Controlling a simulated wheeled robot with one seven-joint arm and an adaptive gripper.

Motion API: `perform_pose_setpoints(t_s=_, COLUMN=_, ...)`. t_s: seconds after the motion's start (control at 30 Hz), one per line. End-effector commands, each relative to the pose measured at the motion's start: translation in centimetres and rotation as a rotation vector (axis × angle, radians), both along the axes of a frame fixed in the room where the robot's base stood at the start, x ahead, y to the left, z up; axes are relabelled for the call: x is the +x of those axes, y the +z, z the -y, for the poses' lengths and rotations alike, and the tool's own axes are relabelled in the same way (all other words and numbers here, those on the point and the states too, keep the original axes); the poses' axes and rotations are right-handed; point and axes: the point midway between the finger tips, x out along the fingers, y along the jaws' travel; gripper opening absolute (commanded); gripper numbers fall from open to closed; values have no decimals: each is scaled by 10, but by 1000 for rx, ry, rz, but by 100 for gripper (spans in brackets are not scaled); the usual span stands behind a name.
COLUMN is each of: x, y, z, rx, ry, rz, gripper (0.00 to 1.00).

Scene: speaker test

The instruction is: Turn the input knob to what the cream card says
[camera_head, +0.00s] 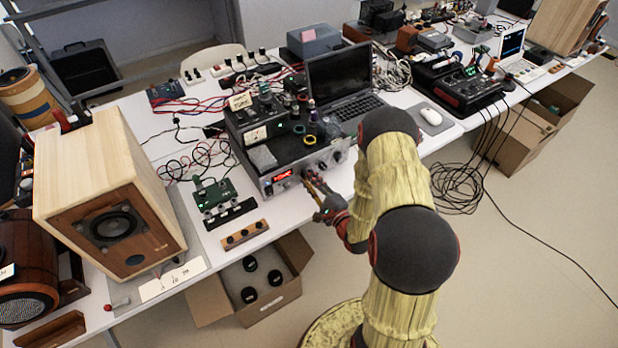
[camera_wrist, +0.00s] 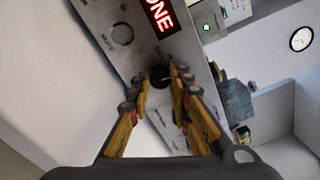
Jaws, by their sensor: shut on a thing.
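The silver-fronted amplifier (camera_head: 305,171) stands at the table's front edge, its red-lit display (camera_head: 283,175) on the left of its face. My gripper (camera_head: 312,183) is at the front panel, just right of that display. In the wrist view, my gripper (camera_wrist: 160,84) has its fingers on both sides of a dark knob (camera_wrist: 158,76) and is shut on it; the fingers partly hide the knob. The display (camera_wrist: 160,14) there shows the letters "ONE", cut off by the frame edge. A small cream card (camera_head: 241,101) stands on the gear stack; its writing is too small to read.
A wooden speaker (camera_head: 85,175) stands at left, with a pale lettered card (camera_head: 172,280) before it. A green circuit board (camera_head: 215,193) and a wooden strip with black knobs (camera_head: 244,235) lie left of the amplifier. A laptop (camera_head: 340,80) is behind. An open box (camera_head: 215,305) sits below.

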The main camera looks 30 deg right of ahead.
Motion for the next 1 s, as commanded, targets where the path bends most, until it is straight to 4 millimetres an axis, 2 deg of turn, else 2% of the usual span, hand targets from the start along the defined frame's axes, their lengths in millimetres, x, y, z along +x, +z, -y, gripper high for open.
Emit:
perform_pose_setpoints(t_s=0.4, x=-1, y=-2, z=0, rx=170, ry=-2, rz=-9, gripper=0)
perform_pose_setpoints(t_s=0.93, x=-1, y=-2, z=0, rx=190, ry=-3, rz=-10, gripper=0)
perform_pose_setpoints(t_s=0.97, x=-1, y=-2, z=0, rx=190, ry=-2, rz=-11, gripper=22)
perform_pose_setpoints(t_s=1.0, x=-1, y=-2, z=0, rx=190, ry=-3, rz=-10, gripper=24)
